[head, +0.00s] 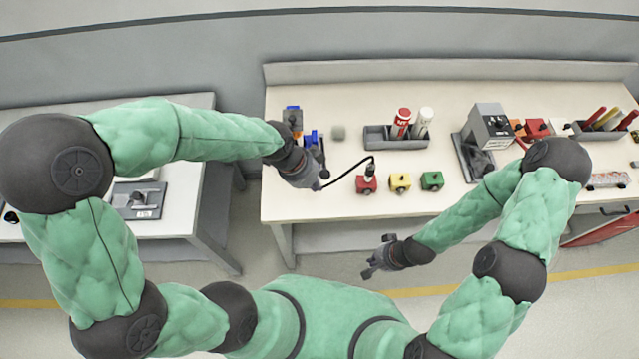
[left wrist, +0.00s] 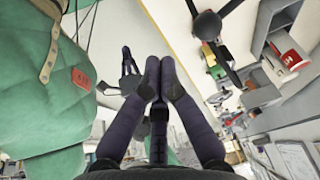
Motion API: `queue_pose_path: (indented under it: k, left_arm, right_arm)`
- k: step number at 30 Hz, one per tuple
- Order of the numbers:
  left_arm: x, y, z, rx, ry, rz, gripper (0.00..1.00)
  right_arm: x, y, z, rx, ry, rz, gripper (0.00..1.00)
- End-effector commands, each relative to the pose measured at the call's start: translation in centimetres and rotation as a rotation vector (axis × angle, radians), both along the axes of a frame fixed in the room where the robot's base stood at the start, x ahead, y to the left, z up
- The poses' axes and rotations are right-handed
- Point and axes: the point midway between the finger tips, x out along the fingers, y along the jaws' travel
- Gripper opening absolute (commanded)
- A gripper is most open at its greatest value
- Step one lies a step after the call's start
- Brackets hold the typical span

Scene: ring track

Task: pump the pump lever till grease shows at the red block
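My left gripper (head: 320,182) is low over the front left of the white bench. In the left wrist view its two dark fingers (left wrist: 160,72) come together at the tips; I cannot tell whether anything thin is between them. The red block (head: 366,184) stands to its right, with a dark fitting and a black hose (head: 345,172) on top. The hose runs back to beside my left gripper. No grease is discernible on the red block. The pump lever cannot be made out clearly near the gripper. My right gripper (head: 379,257) is open and empty in front of the bench.
A yellow block (head: 400,182) and a green block (head: 432,181) stand right of the red one. Behind them a grey tray (head: 378,143) holds red and white tubes. Blue parts (head: 311,137) lie behind my left gripper. A grey machine (head: 488,128) stands further right.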

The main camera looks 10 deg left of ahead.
Motion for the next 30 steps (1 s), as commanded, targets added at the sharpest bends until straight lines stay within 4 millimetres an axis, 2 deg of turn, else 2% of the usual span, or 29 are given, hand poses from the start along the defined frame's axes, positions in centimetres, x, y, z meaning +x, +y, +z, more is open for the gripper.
queue_pose_path:
  k: [1,7,30]
  left_arm:
    - [-0.2,0.2,0.8,0.000,-0.004,0.001,0.00]
    - [-0.9,0.5,1.9,0.000,-0.002,0.001,0.00]
    - [-0.9,0.5,2.0,0.000,-0.002,0.001,0.00]
  right_arm:
    - [-0.1,0.0,0.2,0.000,0.001,0.000,0.00]
    - [-0.1,0.0,0.4,0.000,0.001,0.000,0.00]
    - [-0.1,0.0,0.4,0.000,0.001,0.000,0.00]
